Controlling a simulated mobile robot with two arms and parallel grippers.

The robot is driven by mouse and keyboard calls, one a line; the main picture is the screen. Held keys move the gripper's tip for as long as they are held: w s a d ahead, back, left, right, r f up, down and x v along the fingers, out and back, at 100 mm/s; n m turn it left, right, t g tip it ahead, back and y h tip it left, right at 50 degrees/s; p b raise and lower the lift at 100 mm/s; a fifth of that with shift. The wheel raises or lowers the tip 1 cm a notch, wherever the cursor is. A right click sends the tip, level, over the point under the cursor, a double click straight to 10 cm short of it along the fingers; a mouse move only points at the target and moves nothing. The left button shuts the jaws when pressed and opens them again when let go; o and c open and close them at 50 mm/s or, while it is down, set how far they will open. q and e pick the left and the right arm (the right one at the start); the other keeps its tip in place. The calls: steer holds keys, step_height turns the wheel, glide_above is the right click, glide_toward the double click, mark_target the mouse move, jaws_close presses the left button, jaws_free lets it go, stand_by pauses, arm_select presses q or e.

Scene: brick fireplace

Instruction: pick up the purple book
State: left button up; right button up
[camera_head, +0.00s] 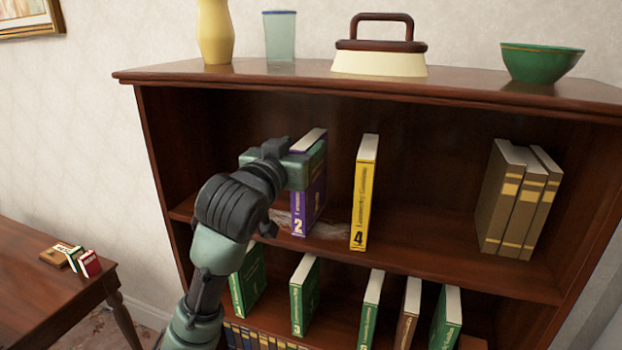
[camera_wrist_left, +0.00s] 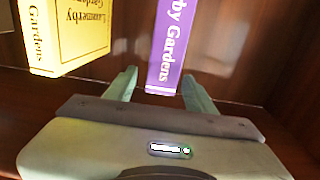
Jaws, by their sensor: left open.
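The purple book (camera_head: 315,190), marked with a 2, stands upright on the upper shelf of the bookcase. My left gripper (camera_head: 300,168) is open at the book and covers part of its spine. In the left wrist view, the purple book (camera_wrist_left: 170,45) shows between the two green fingers of the left gripper (camera_wrist_left: 159,82), with a finger on each side. I cannot tell whether either finger touches it. My right gripper is not in view.
A yellow book (camera_head: 364,190), marked with a 4, stands to the right of the purple one. Several brown books (camera_head: 515,200) lean further right. Green books (camera_head: 304,295) stand on the shelf below. A vase, cup, iron-like object and green bowl (camera_head: 540,65) stand on top.

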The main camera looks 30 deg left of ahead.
mark_target(310, 138)
arm_select(q)
steer(key=x, duration=0.2)
steer(key=f+p+x, duration=0.1)
steer(key=x, duration=0.2)
steer(key=shift+p, duration=0.3)
steer(key=shift+w, duration=0.15)
jaws_close()
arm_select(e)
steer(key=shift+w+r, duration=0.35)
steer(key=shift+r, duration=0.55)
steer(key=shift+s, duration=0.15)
arm_select(q)
steer(key=shift+r, duration=0.1)
